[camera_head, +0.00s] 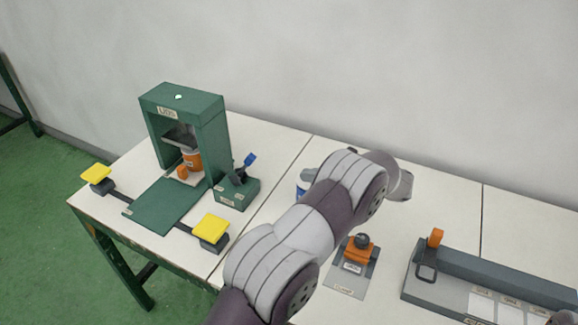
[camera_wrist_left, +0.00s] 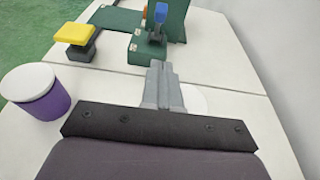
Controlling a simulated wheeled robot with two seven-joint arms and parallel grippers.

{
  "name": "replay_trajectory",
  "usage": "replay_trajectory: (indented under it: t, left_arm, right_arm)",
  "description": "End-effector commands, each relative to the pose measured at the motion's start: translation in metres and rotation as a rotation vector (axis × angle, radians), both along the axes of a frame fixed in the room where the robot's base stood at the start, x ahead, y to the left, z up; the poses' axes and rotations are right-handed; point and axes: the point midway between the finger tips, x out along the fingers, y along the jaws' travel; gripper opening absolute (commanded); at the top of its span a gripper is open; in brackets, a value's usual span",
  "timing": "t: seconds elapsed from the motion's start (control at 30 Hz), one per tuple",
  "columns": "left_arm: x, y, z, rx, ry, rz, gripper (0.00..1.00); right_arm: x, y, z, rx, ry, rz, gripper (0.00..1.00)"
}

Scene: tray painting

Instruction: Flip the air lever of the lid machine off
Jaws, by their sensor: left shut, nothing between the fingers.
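My left gripper (camera_wrist_left: 158,68) is shut and empty, pointing toward the lever box with a gap between. In the head view my arm hides most of it. My right gripper is not seen.
Yellow buttons (camera_head: 211,228) (camera_head: 96,173) flank the press. A purple can with white lid (camera_wrist_left: 40,95) stands left in the wrist view. An orange clamp (camera_head: 358,252) and grey rack (camera_head: 490,272) lie right.

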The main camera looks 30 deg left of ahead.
Motion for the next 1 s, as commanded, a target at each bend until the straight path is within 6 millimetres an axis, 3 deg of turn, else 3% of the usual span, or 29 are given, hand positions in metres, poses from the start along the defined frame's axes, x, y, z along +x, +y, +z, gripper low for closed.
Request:
replay_trajectory:
  t: [0.43,0.53,0.73,1.0]
  left_arm:
    - [-0.011,0.089,-0.022,0.0,0.004,0.003,0.0]
    - [-0.012,0.104,-0.012,0.0,0.002,0.003,0.0]
    - [-0.014,0.12,-0.004,0.0,0.002,0.0,0.0]
    - [-0.014,0.123,-0.003,0.0,0.002,-0.001,0.0]
  right_arm:
    - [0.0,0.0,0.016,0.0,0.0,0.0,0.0]
    - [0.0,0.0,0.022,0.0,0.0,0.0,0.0]
    - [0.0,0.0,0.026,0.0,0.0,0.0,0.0]
    - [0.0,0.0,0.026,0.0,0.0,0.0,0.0]
